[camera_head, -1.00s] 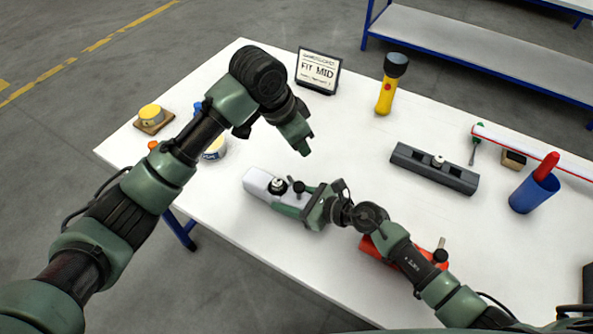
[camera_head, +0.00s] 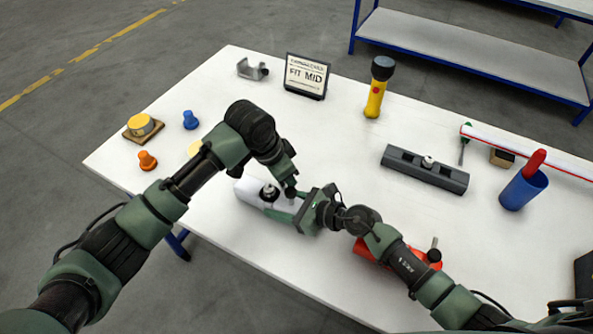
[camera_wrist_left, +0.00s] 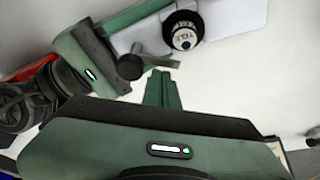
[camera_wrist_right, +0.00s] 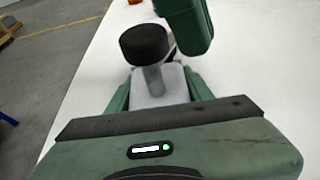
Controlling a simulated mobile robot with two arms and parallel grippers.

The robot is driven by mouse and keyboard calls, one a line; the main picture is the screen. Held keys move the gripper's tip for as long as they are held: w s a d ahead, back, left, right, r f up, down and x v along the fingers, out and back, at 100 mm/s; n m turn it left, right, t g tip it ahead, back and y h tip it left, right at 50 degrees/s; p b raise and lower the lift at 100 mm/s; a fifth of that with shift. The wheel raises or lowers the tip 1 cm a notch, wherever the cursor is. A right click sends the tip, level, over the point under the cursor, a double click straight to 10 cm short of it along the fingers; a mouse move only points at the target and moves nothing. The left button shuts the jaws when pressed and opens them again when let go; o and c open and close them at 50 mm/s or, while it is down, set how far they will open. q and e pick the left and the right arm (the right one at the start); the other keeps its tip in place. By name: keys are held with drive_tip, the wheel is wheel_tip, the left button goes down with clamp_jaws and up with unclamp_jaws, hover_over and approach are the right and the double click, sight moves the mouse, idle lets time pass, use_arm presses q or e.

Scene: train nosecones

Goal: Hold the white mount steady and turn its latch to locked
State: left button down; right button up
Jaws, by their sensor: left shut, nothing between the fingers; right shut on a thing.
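The white mount (camera_head: 249,193) lies on the table in front of me. It bears a dark round dial (camera_wrist_left: 184,38) and a black knob on a grey stem, the latch (camera_wrist_right: 145,43). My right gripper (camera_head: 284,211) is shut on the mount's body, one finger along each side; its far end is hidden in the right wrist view. My left gripper (camera_head: 291,186) is shut and empty, its fingertips low beside the black knob. In the left wrist view the fingertips (camera_wrist_left: 163,76) appear just right of the knob; I cannot tell whether they touch it.
A red mount (camera_head: 367,250) lies partly under my right arm. A dark grey mount (camera_head: 425,170), yellow flashlight (camera_head: 376,88), blue cup (camera_head: 524,190) and "FIT MID" sign (camera_head: 306,76) stand farther off. Orange (camera_head: 147,160) and blue (camera_head: 190,120) knobs lie left. The centre behind the mount is clear.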

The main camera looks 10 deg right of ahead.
use_arm(q)
drive_tip(key=shift+s+a+n, duration=0.1)
drive_tip(key=shift+a+n, duration=0.3)
drive_tip(key=shift+n, duration=0.5)
idle(0.3)
drive_tip(key=shift+s+a+n+t+y, duration=0.15)
drive_tip(key=shift+n+t, duration=0.1)
drive_tip(key=shift+n, duration=0.3)
drive_tip(key=shift+a+n+t+y, duration=0.15)
drive_tip(key=shift+n+t, duration=0.1)
drive_tip(key=shift+n, duration=0.3)
drive_tip(key=shift+a+n, duration=0.2)
drive_tip(key=shift+n, duration=0.2)
drive_tip(key=shift+s, duration=0.1)
drive_tip(key=shift+a, duration=0.2)
drive_tip(key=shift+d, duration=0.1)
